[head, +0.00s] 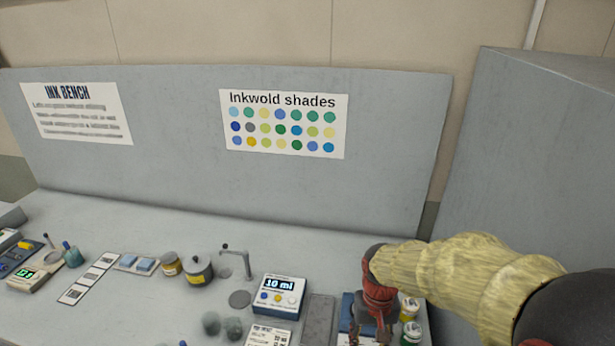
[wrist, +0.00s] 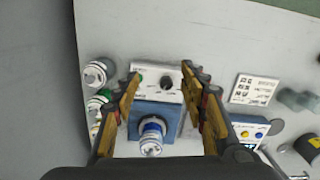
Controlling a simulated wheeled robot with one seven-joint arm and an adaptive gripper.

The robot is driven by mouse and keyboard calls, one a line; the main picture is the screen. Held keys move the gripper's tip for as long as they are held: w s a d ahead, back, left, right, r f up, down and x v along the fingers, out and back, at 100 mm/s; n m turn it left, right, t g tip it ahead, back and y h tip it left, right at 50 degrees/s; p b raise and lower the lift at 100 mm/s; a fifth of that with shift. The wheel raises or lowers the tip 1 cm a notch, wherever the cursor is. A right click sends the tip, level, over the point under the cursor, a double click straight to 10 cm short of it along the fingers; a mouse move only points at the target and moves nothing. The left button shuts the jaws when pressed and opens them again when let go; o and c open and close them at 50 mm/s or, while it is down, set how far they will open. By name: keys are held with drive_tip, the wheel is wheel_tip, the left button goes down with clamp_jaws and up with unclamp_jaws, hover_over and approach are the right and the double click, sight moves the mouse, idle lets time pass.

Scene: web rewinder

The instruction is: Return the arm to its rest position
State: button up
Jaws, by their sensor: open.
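My gripper (head: 370,333) hangs over the right part of the bench (head: 140,215) at the lower edge of the head view, below my yellow-sleeved arm. In the wrist view my gripper (wrist: 164,80) has its fingers spread wide with nothing between the tips. A small container with a blue-and-white label (wrist: 151,138) is at the platform, apart from both fingers. The device is mostly hidden behind the gripper in the head view.
Small jars (head: 409,309) stand right of my gripper. Left are a dispenser reading 10 ml (head: 279,297), a tap (head: 237,262), a dark pot (head: 199,271) and a scale (head: 30,278). A grey back panel (head: 180,170) and a tall grey cabinet (head: 530,160) bound the bench.

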drive_tip(key=s+d+r+t, duration=0.2)
drive_tip(key=s+r+t, duration=0.1)
drive_tip(key=s+r, duration=0.4)
drive_tip(key=s+d+r+t, duration=0.1)
drive_tip(key=s+r+t, duration=0.2)
drive_tip(key=s+r, duration=0.4)
wheel_tip(320, 180, up, 6)
drive_tip(key=shift+d+f, duration=0.25)
drive_tip(key=shift+d, duration=0.15)
drive_tip(key=shift+c, duration=0.3)
idle(0.5)
